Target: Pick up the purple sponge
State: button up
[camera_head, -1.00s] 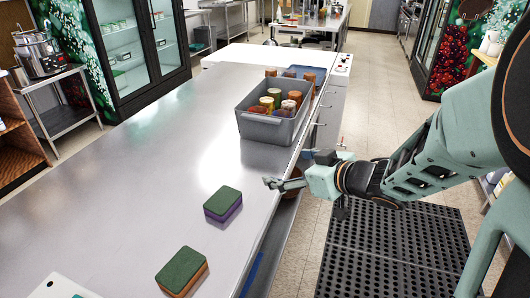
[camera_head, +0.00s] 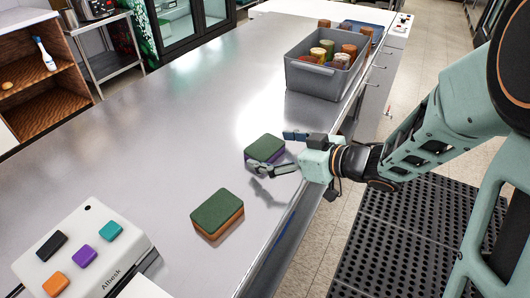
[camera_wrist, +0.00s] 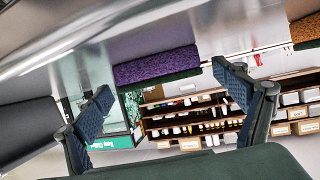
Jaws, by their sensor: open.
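The purple sponge (camera_head: 265,147) has a green top and a purple body. It lies flat on the metal counter (camera_head: 170,125). My gripper (camera_head: 277,151) is open at the sponge's right side, with one finger across its near side in the head view. I cannot tell whether a finger touches it. In the wrist view the sponge's purple side (camera_wrist: 155,65) shows beyond and between my two spread fingers (camera_wrist: 163,84), with nothing held.
An orange sponge with a green top (camera_head: 218,215) lies nearer on the counter, and its orange side shows in the wrist view (camera_wrist: 306,29). A grey bin (camera_head: 318,80) with several cylinders stands farther back. A white box with coloured buttons (camera_head: 110,266) is lower left.

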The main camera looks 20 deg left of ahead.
jog(key=shift+x, duration=1.25)
jog(key=c, duration=0.8)
jog(key=shift+r, duration=0.15)
